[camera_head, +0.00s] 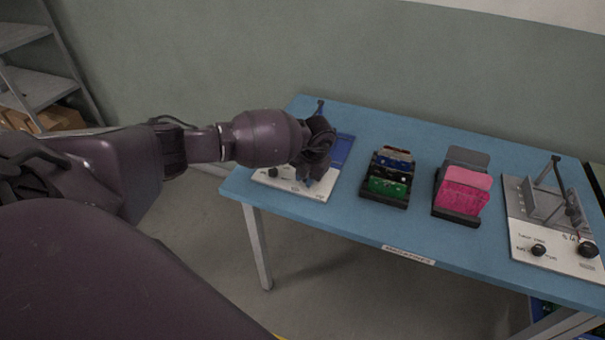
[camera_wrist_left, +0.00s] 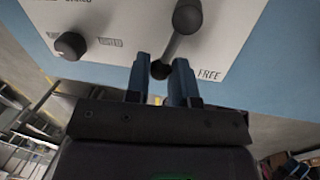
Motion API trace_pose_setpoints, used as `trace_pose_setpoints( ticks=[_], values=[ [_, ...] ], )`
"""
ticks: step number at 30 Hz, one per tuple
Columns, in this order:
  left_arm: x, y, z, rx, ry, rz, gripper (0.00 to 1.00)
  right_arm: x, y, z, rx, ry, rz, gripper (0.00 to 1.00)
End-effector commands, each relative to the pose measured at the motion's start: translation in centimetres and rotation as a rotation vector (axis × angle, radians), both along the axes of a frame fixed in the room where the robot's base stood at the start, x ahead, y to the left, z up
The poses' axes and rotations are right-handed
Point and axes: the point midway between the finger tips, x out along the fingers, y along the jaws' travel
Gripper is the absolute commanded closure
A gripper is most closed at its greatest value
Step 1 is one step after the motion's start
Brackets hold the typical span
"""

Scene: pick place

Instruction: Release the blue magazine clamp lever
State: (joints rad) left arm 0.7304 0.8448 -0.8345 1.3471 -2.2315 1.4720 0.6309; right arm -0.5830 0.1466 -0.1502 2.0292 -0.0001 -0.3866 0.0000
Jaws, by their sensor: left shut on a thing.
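The blue magazine clamp (camera_head: 341,150) stands at the left end of the table on a white base plate (camera_head: 318,191). My left gripper (camera_head: 306,176) is over this plate and hides most of it in the head view. In the left wrist view, the clamp lever (camera_wrist_left: 176,45) is a grey rod with a dark ball knob, beside the printed word FREE. My left gripper (camera_wrist_left: 160,76) is shut on the lever, its two blue-grey fingers on either side of the rod's lower end. The knob sticks out beyond the fingertips. My right gripper is not in view.
The blue table (camera_head: 400,235) also holds a rack with green boards (camera_head: 388,188), a holder with pink cards (camera_head: 463,192) and a second white fixture (camera_head: 550,235) with black knobs at the right. A small black knob (camera_wrist_left: 70,45) sits left of the lever. Shelves (camera_head: 35,85) stand far left.

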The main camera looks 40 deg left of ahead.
Motion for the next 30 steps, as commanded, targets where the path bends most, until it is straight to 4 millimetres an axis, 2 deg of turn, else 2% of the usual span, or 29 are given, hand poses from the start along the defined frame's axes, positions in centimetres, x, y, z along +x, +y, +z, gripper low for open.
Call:
trace_pose_setpoints(
  ticks=[1,19,30],
  values=[
    [0.1,-0.3,0.5,-0.001,-0.004,0.041,1.00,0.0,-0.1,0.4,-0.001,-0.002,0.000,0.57],
    [0.8,-2.9,0.3,-0.001,-0.002,0.609,1.00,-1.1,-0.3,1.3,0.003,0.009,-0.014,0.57],
    [1.6,-3.8,0.2,0.000,-0.001,0.866,1.00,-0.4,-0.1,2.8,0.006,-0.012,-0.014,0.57]
  ],
)
